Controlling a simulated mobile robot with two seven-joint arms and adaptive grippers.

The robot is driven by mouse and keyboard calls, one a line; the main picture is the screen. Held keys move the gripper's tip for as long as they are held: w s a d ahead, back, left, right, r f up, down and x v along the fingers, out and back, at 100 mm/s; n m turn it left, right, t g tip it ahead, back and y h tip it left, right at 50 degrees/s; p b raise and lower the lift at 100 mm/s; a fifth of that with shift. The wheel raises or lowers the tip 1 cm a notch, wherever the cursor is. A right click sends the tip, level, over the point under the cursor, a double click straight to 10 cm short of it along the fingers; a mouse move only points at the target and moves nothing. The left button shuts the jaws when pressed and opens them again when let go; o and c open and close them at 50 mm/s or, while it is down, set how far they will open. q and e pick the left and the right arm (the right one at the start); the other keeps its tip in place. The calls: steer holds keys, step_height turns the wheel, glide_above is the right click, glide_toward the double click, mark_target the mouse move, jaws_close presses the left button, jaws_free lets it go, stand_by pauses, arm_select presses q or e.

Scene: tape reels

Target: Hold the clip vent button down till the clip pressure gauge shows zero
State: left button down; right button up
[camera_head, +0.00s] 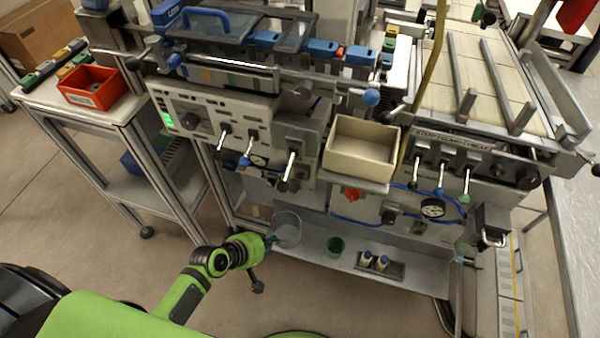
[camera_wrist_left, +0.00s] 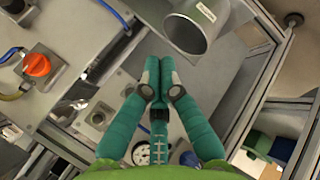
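A round white-faced gauge (camera_head: 432,208) sits on the lower front panel at right in the head view. A gauge (camera_wrist_left: 140,153) also shows at the bottom of the left wrist view, partly behind my finger; its reading is too small to tell. A small round button-like fitting on a square plate (camera_wrist_left: 98,118) lies left of my fingers; I cannot tell whether it is the clip vent button. My left gripper (camera_head: 272,240) is beside a grey cylinder. In the wrist view its teal fingertips (camera_wrist_left: 158,76) meet with nothing visible between them. My right gripper is not in view.
The open grey cylinder (camera_wrist_left: 193,28) is close ahead of my left fingertips. An orange-red knob (camera_head: 352,195) and blue hoses are on the panel. A beige bin (camera_head: 362,150) sits above.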

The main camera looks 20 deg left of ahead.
mark_target(300, 175)
arm_select(q)
steer(key=w+d+r+n+t+h, duration=0.1)
steer(key=w+d+r+h, duration=0.1)
steer(key=r, duration=0.8)
steer(key=shift+w+d+r, duration=0.2)
steer(key=shift+w+d, duration=0.2)
steer(key=shift+w, duration=0.35)
steer(key=w+b, duration=0.3)
steer(key=w, duration=0.5)
steer(key=shift+w+d, duration=0.2)
steer(key=shift+w, duration=0.15)
steer(key=shift+w, duration=0.4)
